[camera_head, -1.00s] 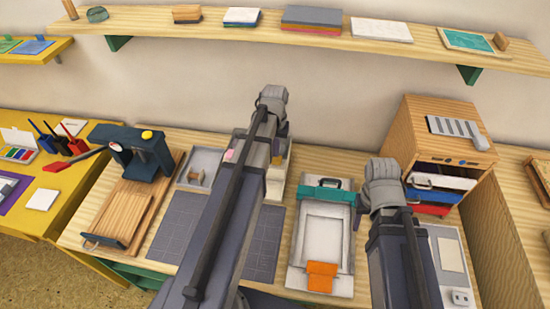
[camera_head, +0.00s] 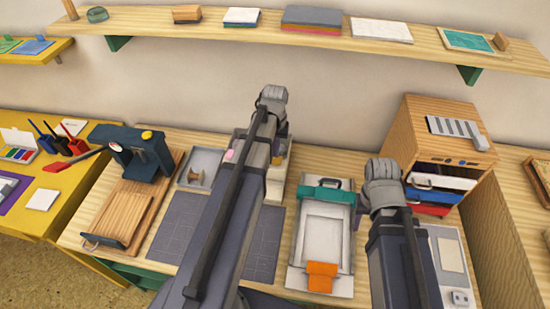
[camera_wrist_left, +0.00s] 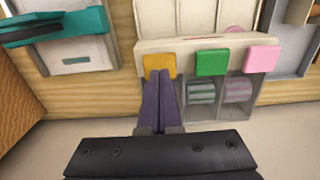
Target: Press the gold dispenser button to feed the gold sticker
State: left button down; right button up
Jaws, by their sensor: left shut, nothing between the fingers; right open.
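The sticker dispenser (camera_wrist_left: 205,46) is a pale block with three buttons in a row in the left wrist view. The gold button (camera_wrist_left: 160,66) is at its left, the green button (camera_wrist_left: 211,62) in the middle and the pink button (camera_wrist_left: 261,59) at the right. My left gripper (camera_wrist_left: 161,76) is shut and empty, its purple fingertips at the lower edge of the gold button. I cannot tell whether they touch it. In the head view my left arm hides most of the dispenser, and its pink button (camera_head: 230,155) shows beside the arm. My right gripper is hidden.
Striped rolls (camera_wrist_left: 201,92) sit in the bays under the green and pink buttons. A press with a teal clamp (camera_head: 326,193) stands right of my left arm. A wooden cabinet (camera_head: 440,128) is further right. A dark stamping press (camera_head: 135,150) stands left.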

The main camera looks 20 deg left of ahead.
pick_arm(q)
jog(key=shift+f+b, duration=1.5)
jog(key=shift+r, duration=0.1)
dwell(0.6)
notch_tip(320, 180, up, 7)
jog(key=p, duration=0.7)
dwell(0.4)
jog(key=s+d+m, duration=0.3)
jog(key=s+d, duration=0.4)
jog(key=d, duration=0.4)
jog(key=s+d+m+y, duration=0.1)
jog(key=s+d+m, duration=0.2)
jog(key=s+d, duration=0.4)
jog(key=d, duration=0.3)
jog(key=shift+s+d+m, duration=0.3)
jog(key=shift+s+d, duration=0.05)
jog(key=shift+d, duration=0.05)
